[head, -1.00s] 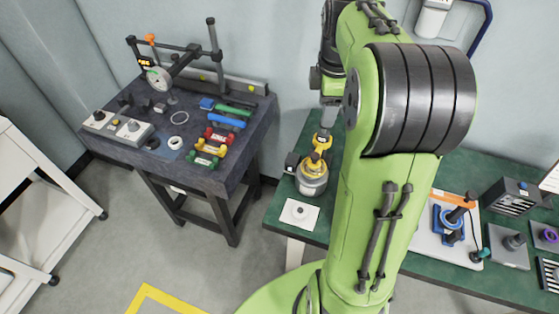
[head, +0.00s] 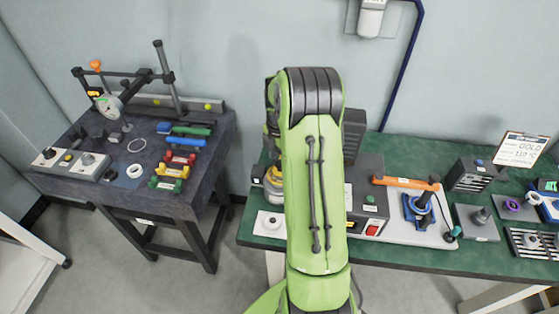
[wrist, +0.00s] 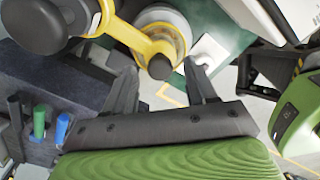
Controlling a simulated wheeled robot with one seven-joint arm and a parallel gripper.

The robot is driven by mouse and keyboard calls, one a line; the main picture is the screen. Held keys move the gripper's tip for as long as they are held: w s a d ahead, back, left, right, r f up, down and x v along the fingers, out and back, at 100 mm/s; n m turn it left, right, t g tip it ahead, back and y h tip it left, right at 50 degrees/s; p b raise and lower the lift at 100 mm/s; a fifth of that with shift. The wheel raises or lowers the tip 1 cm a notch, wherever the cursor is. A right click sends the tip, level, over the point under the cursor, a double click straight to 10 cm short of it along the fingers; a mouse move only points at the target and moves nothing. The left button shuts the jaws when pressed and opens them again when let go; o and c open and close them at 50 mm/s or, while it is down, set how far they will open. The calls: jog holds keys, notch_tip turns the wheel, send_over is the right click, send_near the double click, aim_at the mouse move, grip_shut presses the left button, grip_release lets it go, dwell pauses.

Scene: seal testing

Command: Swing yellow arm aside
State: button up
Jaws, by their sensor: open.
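The yellow arm (wrist: 132,38) shows in the wrist view, running diagonally from a large dark round knob (wrist: 42,22) at upper left. In the head view, only a sliver of yellow (head: 276,178) shows beside my green arm, which hides my gripper and most of the canister.
A dark table (head: 165,200) at left holds a dial gauge stand (head: 110,105) and coloured tools.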

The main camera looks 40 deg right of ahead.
jog(key=shift+f, duration=0.45)
grip_shut()
